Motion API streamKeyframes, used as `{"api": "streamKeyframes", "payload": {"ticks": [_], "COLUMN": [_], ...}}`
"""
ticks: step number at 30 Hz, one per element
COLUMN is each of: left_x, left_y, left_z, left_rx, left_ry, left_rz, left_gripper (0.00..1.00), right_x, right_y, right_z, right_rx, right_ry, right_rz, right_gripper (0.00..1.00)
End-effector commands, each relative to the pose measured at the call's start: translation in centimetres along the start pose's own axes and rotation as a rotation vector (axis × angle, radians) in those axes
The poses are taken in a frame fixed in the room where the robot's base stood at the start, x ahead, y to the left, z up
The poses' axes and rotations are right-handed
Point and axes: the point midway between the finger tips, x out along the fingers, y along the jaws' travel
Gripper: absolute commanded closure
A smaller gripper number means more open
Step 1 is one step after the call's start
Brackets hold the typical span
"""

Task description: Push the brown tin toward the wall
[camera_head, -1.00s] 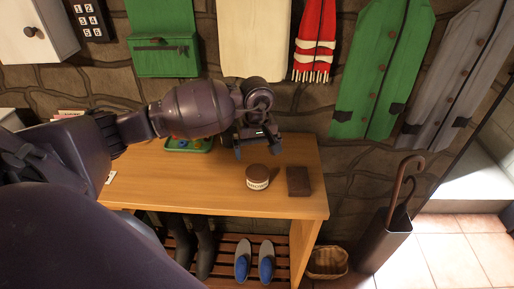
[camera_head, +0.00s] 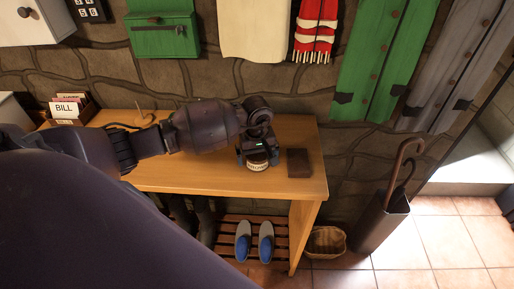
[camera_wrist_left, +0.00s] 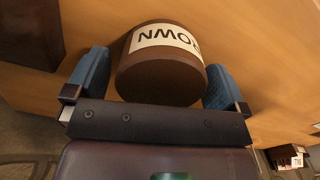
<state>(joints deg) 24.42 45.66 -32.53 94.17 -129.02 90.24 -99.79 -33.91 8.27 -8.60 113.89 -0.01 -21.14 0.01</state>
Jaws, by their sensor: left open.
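The brown tin (camera_head: 257,166) stands on the wooden table (camera_head: 170,180), towards its right end. It has a pale band with dark lettering. My left gripper (camera_head: 257,158) is at the tin and hides most of it in the head view. In the left wrist view, the tin (camera_wrist_left: 160,78) lies between two blue fingers, which are open with a finger on each side. Whether either finger touches it I cannot tell. The stone wall (camera_head: 300,87) rises behind the table. My right gripper is not in view.
A dark brown block (camera_head: 299,163) lies just right of the tin. A box marked BILL (camera_head: 72,108) stands at the table's left back. Shoes (camera_head: 266,242) rest on a slatted rack below. An umbrella stand (camera_head: 382,222) and basket (camera_head: 326,241) stand right of the table.

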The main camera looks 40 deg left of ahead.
Motion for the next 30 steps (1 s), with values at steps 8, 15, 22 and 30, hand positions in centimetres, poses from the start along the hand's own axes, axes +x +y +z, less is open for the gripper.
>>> {"api": "streamKeyframes", "payload": {"ticks": [8,15,22,30], "left_x": [0.40,0.39,0.38,0.42], "left_y": [-0.01,-0.01,-0.01,-0.01], "left_z": [-0.03,-0.01,-0.01,-0.23], "left_rx": [0.000,0.000,0.000,-0.005], "left_ry": [0.001,0.001,0.001,0.001], "left_rz": [0.000,0.000,0.000,0.000], "left_gripper": [0.00,0.18,0.51,0.51], "right_x": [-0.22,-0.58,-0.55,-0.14], "right_y": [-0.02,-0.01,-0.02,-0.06], "right_z": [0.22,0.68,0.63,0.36], "right_rx": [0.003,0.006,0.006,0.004], "right_ry": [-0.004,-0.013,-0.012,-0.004], "right_rz": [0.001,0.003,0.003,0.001], "right_gripper": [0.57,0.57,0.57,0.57]}}
